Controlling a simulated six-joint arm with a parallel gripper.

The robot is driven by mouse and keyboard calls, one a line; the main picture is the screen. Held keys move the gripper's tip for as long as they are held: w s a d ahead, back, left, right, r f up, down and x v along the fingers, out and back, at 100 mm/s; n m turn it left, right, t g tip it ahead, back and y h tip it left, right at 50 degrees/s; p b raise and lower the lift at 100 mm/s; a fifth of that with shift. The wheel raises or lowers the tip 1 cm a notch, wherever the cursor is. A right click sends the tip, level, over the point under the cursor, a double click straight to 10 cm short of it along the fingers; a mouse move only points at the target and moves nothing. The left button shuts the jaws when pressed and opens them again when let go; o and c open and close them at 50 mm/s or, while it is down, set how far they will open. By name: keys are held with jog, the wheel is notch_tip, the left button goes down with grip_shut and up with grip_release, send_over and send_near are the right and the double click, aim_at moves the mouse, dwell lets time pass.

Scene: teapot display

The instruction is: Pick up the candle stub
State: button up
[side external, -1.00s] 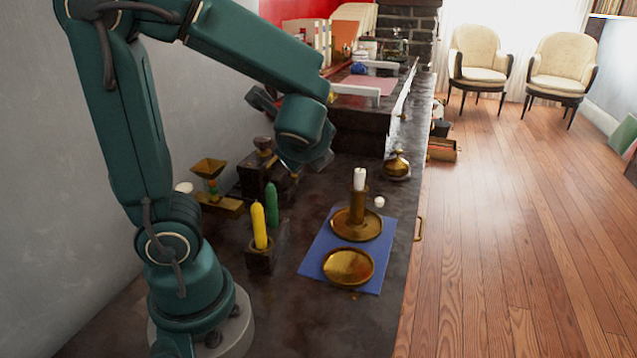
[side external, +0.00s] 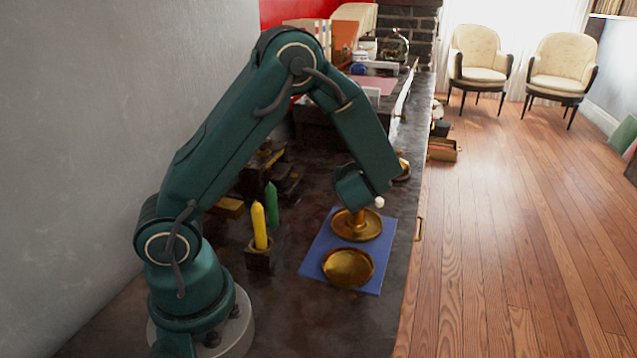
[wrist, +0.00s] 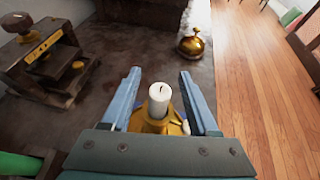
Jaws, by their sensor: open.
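The white candle stub (wrist: 160,100) stands upright in the brass candlestick (wrist: 155,125). In the wrist view my open gripper (wrist: 160,75) has one blue-grey finger on each side of the stub, with gaps and no visible contact. In the side view my wrist hides the stub and the gripper's fingers. The candlestick's round base (side external: 357,228) shows below my wrist, on a blue mat (side external: 312,258).
A brass dish (side external: 348,267) lies in front of the candlestick. Yellow (side external: 259,225) and green (side external: 272,205) candles stand to the left. A small white round object (side external: 379,202) is beside the candlestick. A brass bell (wrist: 191,44) and dark wooden device (wrist: 45,60) stand farther back.

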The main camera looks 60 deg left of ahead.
jog(key=shift+w+a+f, duration=0.2)
jog(key=shift+w+a, duration=0.1)
jog(key=shift+a, duration=0.1)
grip_shut()
